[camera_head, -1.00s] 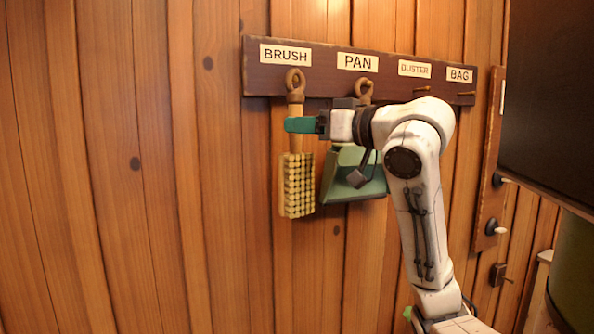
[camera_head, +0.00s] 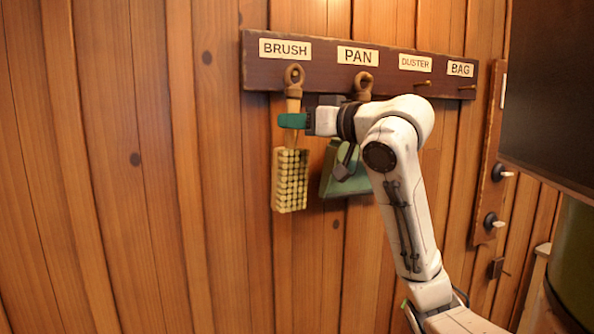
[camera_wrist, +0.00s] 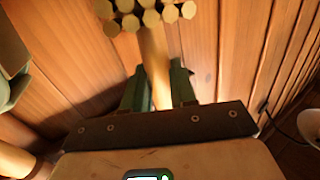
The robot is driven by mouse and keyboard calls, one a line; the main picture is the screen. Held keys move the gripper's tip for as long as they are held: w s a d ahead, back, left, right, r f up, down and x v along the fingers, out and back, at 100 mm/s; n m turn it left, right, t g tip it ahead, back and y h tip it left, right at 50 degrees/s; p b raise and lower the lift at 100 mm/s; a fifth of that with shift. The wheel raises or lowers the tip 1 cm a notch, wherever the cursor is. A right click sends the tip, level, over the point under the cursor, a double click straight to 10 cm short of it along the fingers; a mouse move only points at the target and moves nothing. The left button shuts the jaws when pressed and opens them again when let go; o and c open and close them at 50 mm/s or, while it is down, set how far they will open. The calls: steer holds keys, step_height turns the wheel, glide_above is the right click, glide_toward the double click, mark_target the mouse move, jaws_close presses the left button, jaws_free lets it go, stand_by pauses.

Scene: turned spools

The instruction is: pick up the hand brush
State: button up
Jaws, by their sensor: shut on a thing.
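The hand brush (camera_head: 290,181) hangs under the BRUSH label on the dark rack, with a wooden handle, a ring at its top and a block of pale bristles at its lower end. My gripper (camera_head: 293,121) has green fingers and is shut on the handle, between the ring and the bristles. In the wrist view the handle of the hand brush (camera_wrist: 154,62) runs between the fingers of my gripper (camera_wrist: 160,88), with bristle ends at the top edge. Whether the ring still sits on its peg I cannot tell.
The dark rack (camera_head: 330,82) is fixed to the plank wall. A green dustpan (camera_head: 340,183) hangs just right of the brush, partly behind my arm. The DUSTER and BAG pegs are bare. A dark panel (camera_head: 555,90) stands at the right. The wall at left is clear.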

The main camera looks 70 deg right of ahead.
steer(key=shift+b, duration=0.35)
jaws_close()
steer(key=shift+s, duration=0.15)
steer(key=b+v, duration=0.4)
steer(key=v, duration=1.3)
steer(key=shift+s+a+r+b, duration=0.15)
steer(key=shift+s+a+b, duration=0.05)
steer(key=shift+s+b, duration=0.15)
